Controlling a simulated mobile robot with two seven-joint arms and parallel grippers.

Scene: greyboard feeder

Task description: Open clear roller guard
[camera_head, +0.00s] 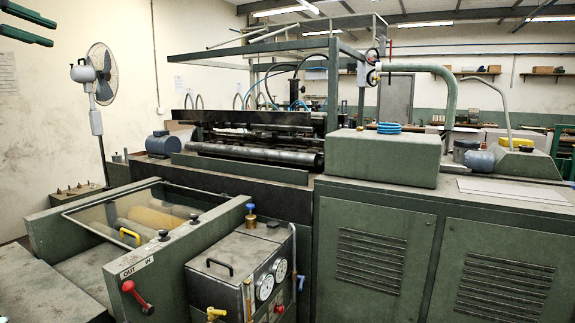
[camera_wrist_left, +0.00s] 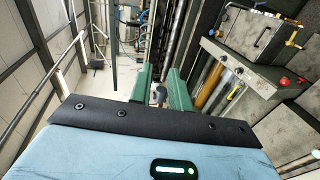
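The clear roller guard (camera_head: 108,208) is a see-through panel in a thin frame at the lower left of the head view. It lies over several rollers (camera_head: 155,217) between two green side walls. A yellow handle (camera_head: 130,237) sits at its near edge. My left gripper (camera_head: 52,33) is at the upper left of the head view, well away from the guard. Its two green fingers are apart with nothing between them. The fingers (camera_wrist_left: 160,92) also show apart in the left wrist view, where the rollers (camera_wrist_left: 210,86) lie to their right. My right gripper is not in view.
A red lever (camera_head: 137,296) stands on the near side wall by the OUT/IN label. Right of it is a gauge box (camera_head: 230,270) with valves. A fan (camera_head: 98,75) stands behind at left. The large machine (camera_head: 380,250) fills the right.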

